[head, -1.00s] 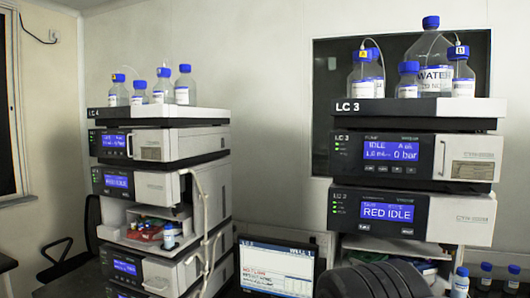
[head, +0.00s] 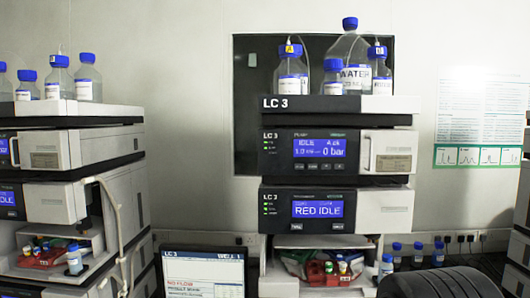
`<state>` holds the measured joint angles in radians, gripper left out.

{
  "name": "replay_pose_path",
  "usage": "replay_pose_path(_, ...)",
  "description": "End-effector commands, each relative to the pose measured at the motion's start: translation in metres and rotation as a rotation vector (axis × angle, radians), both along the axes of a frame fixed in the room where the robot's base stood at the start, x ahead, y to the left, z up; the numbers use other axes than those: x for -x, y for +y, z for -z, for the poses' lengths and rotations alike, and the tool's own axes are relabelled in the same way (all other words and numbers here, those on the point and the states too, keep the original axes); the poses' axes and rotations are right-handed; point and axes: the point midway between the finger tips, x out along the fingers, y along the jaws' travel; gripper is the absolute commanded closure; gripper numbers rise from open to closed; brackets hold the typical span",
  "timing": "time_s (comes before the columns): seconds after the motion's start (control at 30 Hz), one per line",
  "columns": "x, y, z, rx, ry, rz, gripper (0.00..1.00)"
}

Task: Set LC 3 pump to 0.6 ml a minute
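The LC 3 pump (head: 280,150) is the upper dark-fronted module of the LC 3 stack, under the bottle tray. Its blue screen (head: 322,147) reads IDLE and 0 bar, with a small flow figure that looks like 1.0 ml/min. A row of small buttons (head: 313,166) sits just below the screen. Green lights show at its left. My gripper is not in view; a dark ribbed part, probably of my arm, shows at the lower right, below and apart from the pump.
Below the pump is another LC 3 module (head: 280,208) reading RED IDLE. Bottles stand on the LC 3 tray (head: 400,104). A monitor (head: 203,272) stands at the lower left of the stack. Another instrument stack (head: 120,190) is at the left.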

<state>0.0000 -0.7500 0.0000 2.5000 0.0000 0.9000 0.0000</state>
Motion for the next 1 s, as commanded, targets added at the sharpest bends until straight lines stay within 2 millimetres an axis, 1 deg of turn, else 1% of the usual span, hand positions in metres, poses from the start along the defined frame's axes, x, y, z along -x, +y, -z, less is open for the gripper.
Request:
replay_pose_path(0.17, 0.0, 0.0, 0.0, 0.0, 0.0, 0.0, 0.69)
replay_pose_path(0.2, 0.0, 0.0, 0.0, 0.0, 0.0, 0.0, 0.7)
replay_pose_path(0.37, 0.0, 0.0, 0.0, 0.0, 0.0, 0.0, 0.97)
replay_pose_path(0.4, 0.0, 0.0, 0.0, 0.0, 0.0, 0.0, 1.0)
replay_pose_path(1.0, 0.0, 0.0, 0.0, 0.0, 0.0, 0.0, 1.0)
